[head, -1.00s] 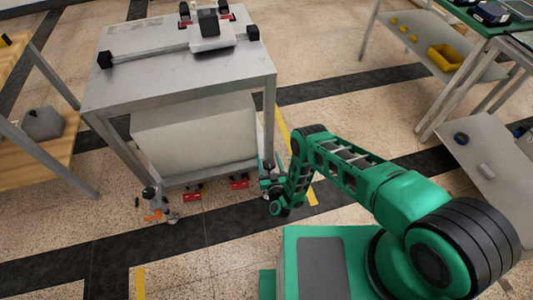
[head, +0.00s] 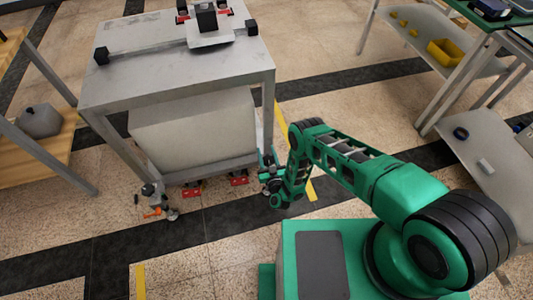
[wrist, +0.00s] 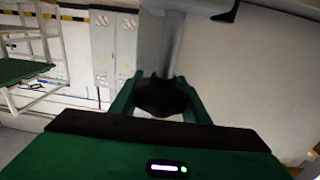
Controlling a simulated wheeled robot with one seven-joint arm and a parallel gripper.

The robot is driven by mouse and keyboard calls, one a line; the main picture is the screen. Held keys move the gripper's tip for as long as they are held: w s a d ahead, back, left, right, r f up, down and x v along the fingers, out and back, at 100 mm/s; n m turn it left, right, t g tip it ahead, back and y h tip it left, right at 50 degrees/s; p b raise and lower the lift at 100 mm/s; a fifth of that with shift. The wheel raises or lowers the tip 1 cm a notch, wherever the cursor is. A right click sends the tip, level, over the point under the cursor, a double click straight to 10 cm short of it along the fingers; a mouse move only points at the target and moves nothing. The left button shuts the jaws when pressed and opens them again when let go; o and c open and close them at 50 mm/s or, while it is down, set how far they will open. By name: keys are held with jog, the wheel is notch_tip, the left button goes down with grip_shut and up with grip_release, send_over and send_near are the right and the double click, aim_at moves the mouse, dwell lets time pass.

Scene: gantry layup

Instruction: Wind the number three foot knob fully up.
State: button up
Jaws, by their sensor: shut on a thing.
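In the wrist view a dark, rounded foot knob (wrist: 160,95) sits at the lower end of a grey metal post (wrist: 172,45). My gripper (wrist: 155,100) has one green finger on each side of the knob and is shut on it. In the head view my gripper (head: 268,172) is low at the front right leg of the grey metal bench (head: 180,72); the knob is hidden there by my gripper and wrist. No number on the knob can be read.
Red feet or clamps (head: 192,190) show under the bench's front edge. A small grey and orange item (head: 157,203) stands by its front left leg. A big pale box (head: 190,130) fills the space below the top. Speckled floor in front is clear.

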jog(key=n+g+y, duration=0.1)
jog(key=y, duration=0.1)
jog(key=a+n+y, duration=0.1)
jog(key=y, duration=0.1)
jog(key=n+g+y, duration=0.1)
jog(key=n+y, duration=0.1)
jog(key=shift+s+a+g, duration=0.2)
jog(key=shift+s+g, duration=0.1)
jog(key=shift+s, duration=0.1)
jog(key=shift+s+a+n+g+y, duration=0.15)
jog(key=shift+n+g+y, duration=0.7)
jog(key=shift+y, duration=0.1)
jog(key=shift+s+a+n+g+y, duration=0.15)
jog(key=shift+n+g+y, duration=0.7)
jog(key=shift+y, duration=0.1)
jog(key=o, duration=1)
jog(key=shift+o, duration=0.2)
jog(key=shift+s, duration=0.1)
